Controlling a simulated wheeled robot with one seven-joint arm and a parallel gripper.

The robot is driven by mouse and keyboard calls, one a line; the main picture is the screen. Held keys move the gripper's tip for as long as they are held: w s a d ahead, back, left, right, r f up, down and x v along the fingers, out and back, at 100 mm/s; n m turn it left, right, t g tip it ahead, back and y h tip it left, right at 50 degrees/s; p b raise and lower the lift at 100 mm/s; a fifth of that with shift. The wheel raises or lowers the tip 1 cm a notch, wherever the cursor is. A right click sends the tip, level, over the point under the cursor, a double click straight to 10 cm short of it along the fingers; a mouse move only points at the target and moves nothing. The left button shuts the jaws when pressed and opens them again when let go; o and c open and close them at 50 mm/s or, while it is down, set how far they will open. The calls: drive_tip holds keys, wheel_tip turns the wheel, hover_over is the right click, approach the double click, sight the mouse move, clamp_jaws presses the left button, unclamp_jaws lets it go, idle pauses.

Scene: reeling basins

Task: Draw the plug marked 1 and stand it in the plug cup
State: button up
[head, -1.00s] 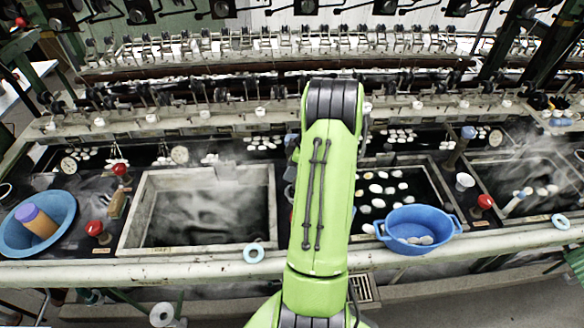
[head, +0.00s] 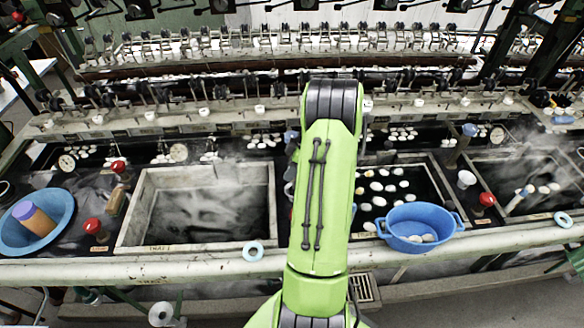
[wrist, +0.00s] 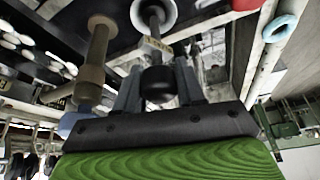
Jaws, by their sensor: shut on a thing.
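My gripper (wrist: 156,88) shows in the wrist view, with its two grey fingers shut on a dark, round-ended plug (wrist: 158,84). A paler shaft and a whitish round end (wrist: 153,13) lie in line beyond it; I cannot tell whether they belong to the held piece. No number can be read on the plug. In the head view my own green arm hides the gripper and the plug. I cannot pick out the plug cup with certainty in either view.
A steaming basin (head: 131,212) lies left of my arm. A blue bowl (head: 421,243) stands on the right front ledge, near floating cocoons. A wide blue basin (head: 66,212) holds a purple and orange cylinder. Red knobs (head: 92,226) stand beside the left basin. A brown post (wrist: 90,75) is close by the gripper.

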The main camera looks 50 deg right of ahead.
drive_tip(key=o, duration=1)
drive_tip(key=p+v, duration=0.2)
drive_tip(key=v, duration=1.3)
drive_tip(key=shift+r, duration=0.4)
drive_tip(key=shift+d, duration=0.1)
